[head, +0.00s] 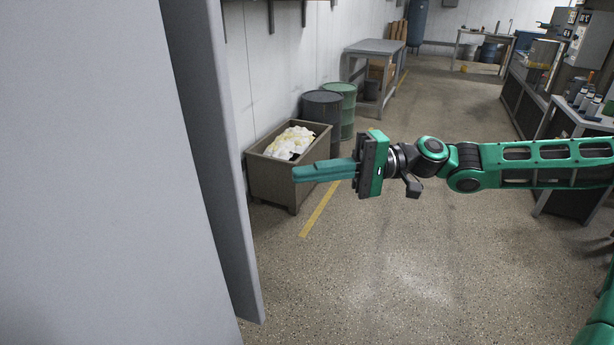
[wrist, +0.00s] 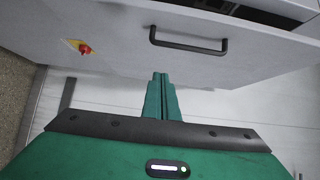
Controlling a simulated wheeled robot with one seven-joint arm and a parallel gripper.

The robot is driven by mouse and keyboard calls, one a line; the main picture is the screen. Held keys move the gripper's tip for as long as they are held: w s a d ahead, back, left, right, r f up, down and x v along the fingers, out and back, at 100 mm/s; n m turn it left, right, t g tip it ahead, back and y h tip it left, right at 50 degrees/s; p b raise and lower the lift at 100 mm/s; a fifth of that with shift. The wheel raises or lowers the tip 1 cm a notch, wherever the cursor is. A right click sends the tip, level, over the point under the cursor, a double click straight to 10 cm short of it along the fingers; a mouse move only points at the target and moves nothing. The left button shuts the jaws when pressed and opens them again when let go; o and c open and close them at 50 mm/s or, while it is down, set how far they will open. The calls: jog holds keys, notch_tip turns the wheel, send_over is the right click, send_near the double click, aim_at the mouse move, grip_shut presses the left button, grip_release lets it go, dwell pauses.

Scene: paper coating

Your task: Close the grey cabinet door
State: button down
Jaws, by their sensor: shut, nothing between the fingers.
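A large flat grey panel (head: 90,170) fills the left of the head view. A narrower, darker grey panel (head: 210,150) stands upright along its right edge; I cannot tell which is the cabinet door. In the wrist view a grey face (wrist: 120,40) carries a black bar handle (wrist: 190,47) and a red knob on a yellow plate (wrist: 84,48). A dark gap shows beyond its upper right edge. My gripper (head: 296,174) is shut and empty, pointing left toward the panels and right of them in the head view. Its fingertips (wrist: 160,76) appear below the handle; contact is unclear.
A brown bin (head: 275,180) with crumpled pale material (head: 291,142) stands by the wall behind my gripper. A dark drum (head: 322,112) and green drum (head: 345,106) are beyond it. A workbench (head: 580,120) stands at right. The middle floor is clear.

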jog(key=s+a, duration=0.5)
jog(key=a, duration=0.4)
jog(key=shift+s, duration=0.3)
